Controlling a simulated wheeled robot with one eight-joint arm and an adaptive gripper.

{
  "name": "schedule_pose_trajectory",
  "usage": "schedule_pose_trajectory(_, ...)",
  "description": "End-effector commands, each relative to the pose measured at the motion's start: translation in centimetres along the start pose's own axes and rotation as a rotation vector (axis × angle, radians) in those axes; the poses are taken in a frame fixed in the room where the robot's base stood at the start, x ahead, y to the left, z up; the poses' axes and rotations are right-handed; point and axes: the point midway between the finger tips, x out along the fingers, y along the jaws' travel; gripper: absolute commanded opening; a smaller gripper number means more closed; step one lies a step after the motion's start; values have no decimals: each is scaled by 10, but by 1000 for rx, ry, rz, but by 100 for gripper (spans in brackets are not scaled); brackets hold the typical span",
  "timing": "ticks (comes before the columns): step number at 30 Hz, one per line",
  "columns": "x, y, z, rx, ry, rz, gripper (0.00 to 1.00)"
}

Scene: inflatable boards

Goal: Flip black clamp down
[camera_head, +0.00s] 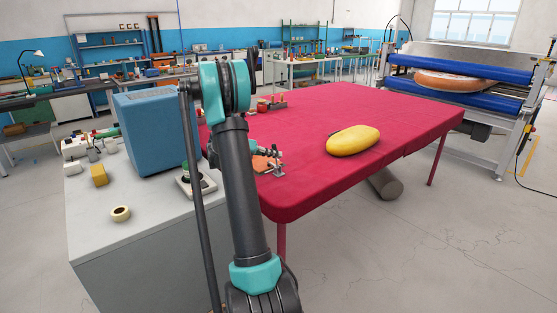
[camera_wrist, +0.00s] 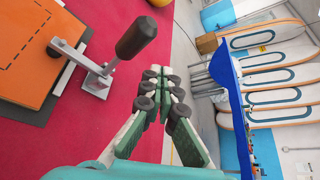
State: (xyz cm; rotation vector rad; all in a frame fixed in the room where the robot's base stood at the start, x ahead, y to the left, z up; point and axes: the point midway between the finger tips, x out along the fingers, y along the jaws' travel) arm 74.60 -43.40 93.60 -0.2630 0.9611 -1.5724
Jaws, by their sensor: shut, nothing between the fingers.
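The black clamp (camera_wrist: 136,37) shows in the wrist view as a thick black handle on a metal lever and a small metal base. The base sits at the edge of an orange board (camera_wrist: 30,45). The handle sticks out from the base toward the top right and looks raised. My gripper (camera_wrist: 157,78) is shut and empty, to the right of and below the handle in the picture, apart from it. In the head view, the orange board (camera_head: 264,164) lies small at the red table's near left edge, and my arm hides part of that area.
The red-topped table (camera_head: 330,115) carries a yellow rounded object (camera_head: 353,141). A grey cabinet (camera_head: 130,235) at left holds a blue box (camera_head: 150,135) and a tape roll (camera_head: 121,213). A blue roller machine (camera_head: 440,95) stands at the right. The floor in front is clear.

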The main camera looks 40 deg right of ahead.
Motion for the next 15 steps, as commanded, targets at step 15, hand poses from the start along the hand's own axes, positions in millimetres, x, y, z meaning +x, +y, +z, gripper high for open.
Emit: schedule_pose_trajectory(15,-11,20,20,0,-1,1,0)
